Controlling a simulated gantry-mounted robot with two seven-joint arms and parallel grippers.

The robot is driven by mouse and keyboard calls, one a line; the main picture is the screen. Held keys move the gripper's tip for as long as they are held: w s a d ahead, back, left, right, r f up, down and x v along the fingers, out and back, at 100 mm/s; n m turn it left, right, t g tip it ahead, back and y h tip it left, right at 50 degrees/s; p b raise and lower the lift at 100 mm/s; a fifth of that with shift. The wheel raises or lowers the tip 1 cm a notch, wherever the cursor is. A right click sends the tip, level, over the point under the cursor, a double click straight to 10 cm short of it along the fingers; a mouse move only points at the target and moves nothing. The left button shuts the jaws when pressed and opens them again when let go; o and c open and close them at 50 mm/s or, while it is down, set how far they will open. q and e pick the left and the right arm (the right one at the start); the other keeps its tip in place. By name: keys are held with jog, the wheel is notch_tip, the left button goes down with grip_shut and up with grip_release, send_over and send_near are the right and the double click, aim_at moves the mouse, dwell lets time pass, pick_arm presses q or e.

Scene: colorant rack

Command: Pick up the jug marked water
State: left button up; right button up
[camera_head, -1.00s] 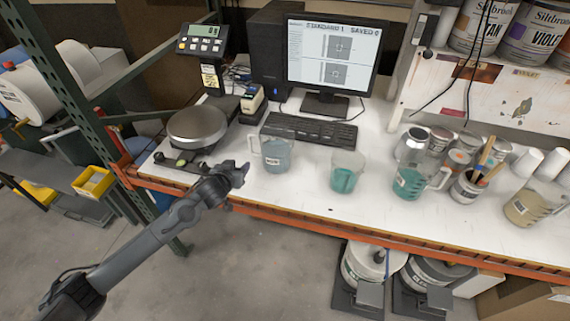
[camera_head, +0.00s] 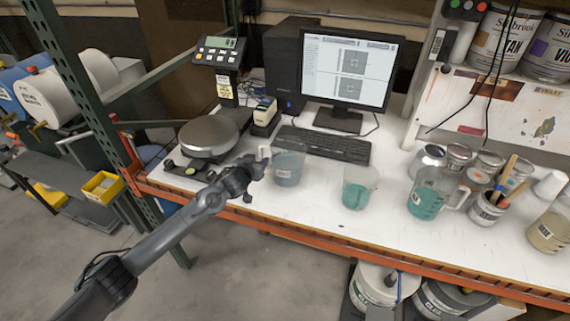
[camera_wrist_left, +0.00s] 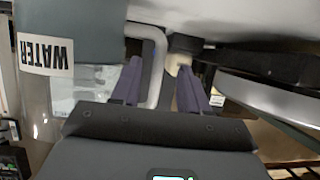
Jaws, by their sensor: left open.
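The jug marked water is the clear, grey-tinted jug (camera_head: 287,168) near the front edge of the bench, upright. In the left wrist view the jug (camera_wrist_left: 80,40) fills the upper left, with its WATER label upside down. My left gripper (camera_head: 254,168) is at the jug's handle side, left of its body. In the left wrist view the left gripper (camera_wrist_left: 160,82) is open, with the pale handle between its two fingers. I cannot tell whether a finger touches it. My right gripper is not in view.
A scale with a round pan (camera_head: 208,136) stands left of the jug. A keyboard (camera_head: 322,144) and monitor (camera_head: 347,68) are behind it. The orange bench rail (camera_head: 330,241) runs along the front.

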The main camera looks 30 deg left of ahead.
aim_at(261, 158)
pick_arm(q)
jog(key=shift+b+x, duration=0.3)
jog(key=shift+x, duration=1.5)
jog(key=shift+c, duration=0.3)
grip_shut()
jog(key=shift+r, duration=0.2)
